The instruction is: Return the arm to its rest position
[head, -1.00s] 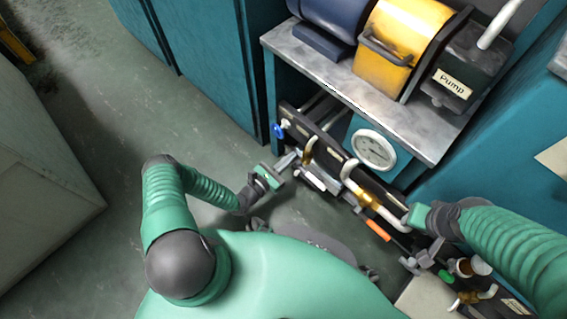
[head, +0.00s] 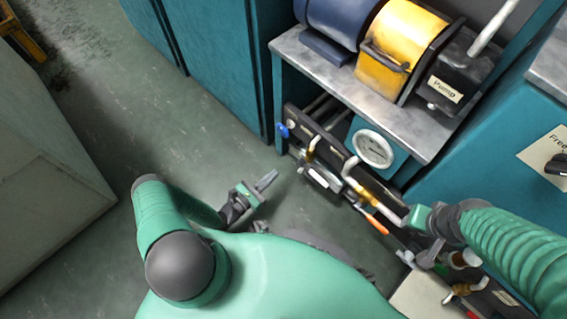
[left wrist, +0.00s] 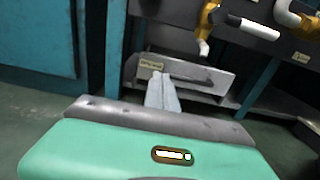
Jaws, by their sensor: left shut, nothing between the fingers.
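My left gripper (head: 266,181) is shut and empty in the head view. It is above the green floor, to the left of the pipe rack and apart from it. In the left wrist view its grey fingers (left wrist: 162,95) lie together, with a small labelled panel (left wrist: 185,72) beyond them. My right gripper (head: 407,221) is at the right of the head view, by the pipes. Its fingers are too hidden to tell whether they are open.
Above are a yellow motor casing (head: 402,40) and a pump (head: 455,75) on a metal bench (head: 400,115). Teal cabinets stand around. The floor (head: 150,110) at left is clear.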

